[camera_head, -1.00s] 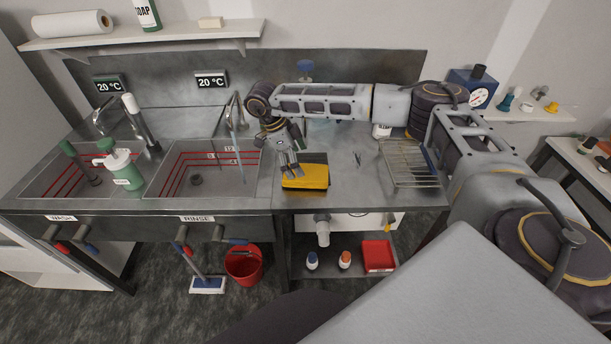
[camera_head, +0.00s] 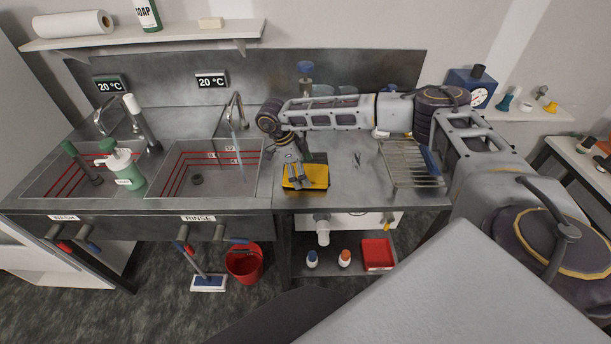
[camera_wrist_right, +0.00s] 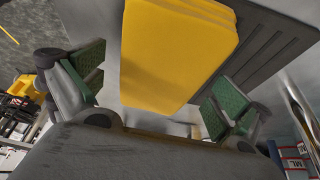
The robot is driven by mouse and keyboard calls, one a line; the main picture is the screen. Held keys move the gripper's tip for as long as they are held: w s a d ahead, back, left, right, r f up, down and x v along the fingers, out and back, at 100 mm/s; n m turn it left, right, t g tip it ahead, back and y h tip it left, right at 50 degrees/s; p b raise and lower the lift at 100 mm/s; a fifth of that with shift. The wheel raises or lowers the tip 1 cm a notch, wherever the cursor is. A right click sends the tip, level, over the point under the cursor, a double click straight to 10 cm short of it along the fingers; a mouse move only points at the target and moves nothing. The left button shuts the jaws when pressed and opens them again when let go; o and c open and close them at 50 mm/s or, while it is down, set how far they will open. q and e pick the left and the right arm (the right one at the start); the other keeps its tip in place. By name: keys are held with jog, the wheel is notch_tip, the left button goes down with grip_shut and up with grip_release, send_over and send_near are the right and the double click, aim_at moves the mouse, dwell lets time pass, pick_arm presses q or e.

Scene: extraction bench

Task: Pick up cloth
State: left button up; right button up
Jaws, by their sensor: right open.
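The yellow cloth (camera_head: 308,183) lies on a dark mat (camera_head: 320,158) on the steel counter, right of the rinse basin, near the front edge. It looks like a folded stack. My right gripper (camera_head: 298,182) points down at it from above. In the right wrist view the cloth (camera_wrist_right: 178,50) fills the middle, and the green-padded fingers of my right gripper (camera_wrist_right: 160,85) stand apart on either side of it. The fingers do not close on the cloth. Whether they touch it cannot be told. My left gripper is not in view.
The rinse basin (camera_head: 212,190) with its tap (camera_head: 236,110) is left of the cloth. A wire rack (camera_head: 412,165) stands on the counter at right. The counter between cloth and rack is mostly clear.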

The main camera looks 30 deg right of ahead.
aim_at(309, 172)
jog(key=c, duration=1.1)
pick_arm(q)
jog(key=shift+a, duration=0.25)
pick_arm(e)
jog(key=shift+r, duration=0.1)
jog(key=shift+r+b, duration=0.4)
jog(key=shift+r, duration=1.2)
jog(key=shift+w+a, duration=0.6)
jog(key=shift+a, duration=0.2)
jog(key=w+a+b, duration=0.1)
jog(key=w+a, duration=0.1)
jog(key=a, duration=0.1)
jog(key=w+a+b, duration=0.1)
jog(key=w+a, duration=0.2)
jog(key=a, duration=0.1)
jog(key=w+a+b, duration=0.1)
jog(key=w+a, duration=0.1)
jog(key=a, duration=0.1)
jog(key=shift+w+a, duration=0.3)
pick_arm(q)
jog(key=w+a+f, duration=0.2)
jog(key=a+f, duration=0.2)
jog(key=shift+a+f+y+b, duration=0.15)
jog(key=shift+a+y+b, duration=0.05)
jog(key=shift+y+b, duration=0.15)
pick_arm(e)
jog(key=shift+w+a, duration=0.9)
jog(key=shift+a, duration=0.3)
